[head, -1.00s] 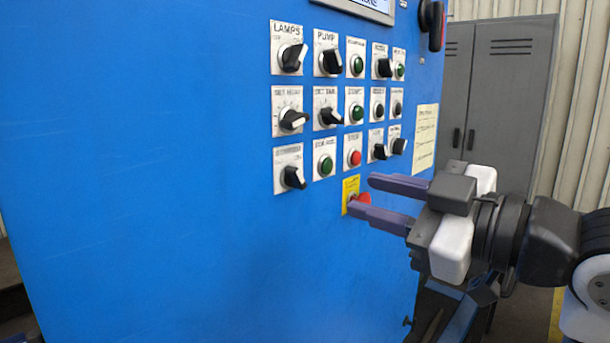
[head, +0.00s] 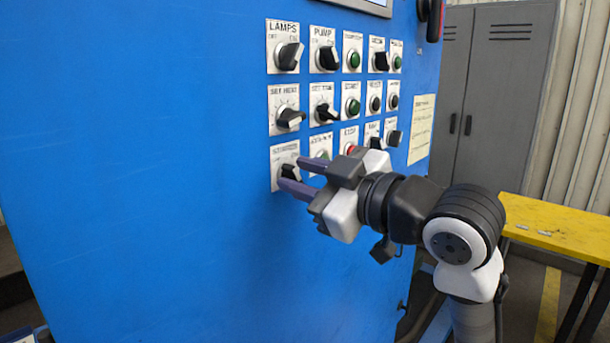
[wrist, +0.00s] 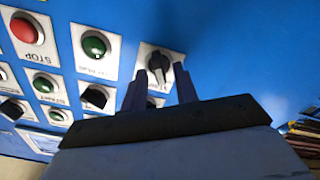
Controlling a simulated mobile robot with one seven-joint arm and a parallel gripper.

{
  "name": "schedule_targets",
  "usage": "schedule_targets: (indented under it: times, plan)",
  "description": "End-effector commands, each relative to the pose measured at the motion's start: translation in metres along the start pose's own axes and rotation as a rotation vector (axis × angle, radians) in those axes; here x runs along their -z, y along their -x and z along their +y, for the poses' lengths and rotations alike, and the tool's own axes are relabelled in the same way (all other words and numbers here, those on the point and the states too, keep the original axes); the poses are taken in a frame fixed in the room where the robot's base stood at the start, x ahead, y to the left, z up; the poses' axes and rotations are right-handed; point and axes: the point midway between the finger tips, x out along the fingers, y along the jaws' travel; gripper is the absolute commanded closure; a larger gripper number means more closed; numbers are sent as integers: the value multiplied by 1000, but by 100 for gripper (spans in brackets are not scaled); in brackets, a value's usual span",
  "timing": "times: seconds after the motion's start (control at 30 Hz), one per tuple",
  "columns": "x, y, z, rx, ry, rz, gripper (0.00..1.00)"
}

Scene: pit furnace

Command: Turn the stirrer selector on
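The stirrer selector is a black rotary knob (head: 288,171) on a white plate (head: 279,153), bottom left of the button grid on the blue panel. In the wrist view the knob (wrist: 158,66) lies between and just past the fingertips, on its plate (wrist: 144,50). My gripper (head: 290,173) is open, with one purple finger above the knob and one below it in the head view. The fingers (wrist: 160,71) partly hide the plate. I cannot tell whether either finger touches the knob. Its label is too blurred to read its exact setting.
A green button (head: 323,155) is right beside the selector, partly behind my gripper. The red stop button (wrist: 24,31) is further along the row. More knobs and buttons fill the rows above. A yellow bench (head: 560,222) and grey lockers (head: 490,90) stand right; the panel's lower left is bare.

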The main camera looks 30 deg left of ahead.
Motion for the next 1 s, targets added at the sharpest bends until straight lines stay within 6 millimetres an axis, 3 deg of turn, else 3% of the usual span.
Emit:
schedule_targets:
  times: [0.03, 0.2, 0.67, 1.0]
  plan:
    - [0, 0, 0, 0, 0, 0, 78]
    - [0, 0, 0, 0, 0, 0, 100]
    - [1, 0, 1, 1, -63, 1, 100]
    - [2, 0, 2, 1, -318, 1, 100]
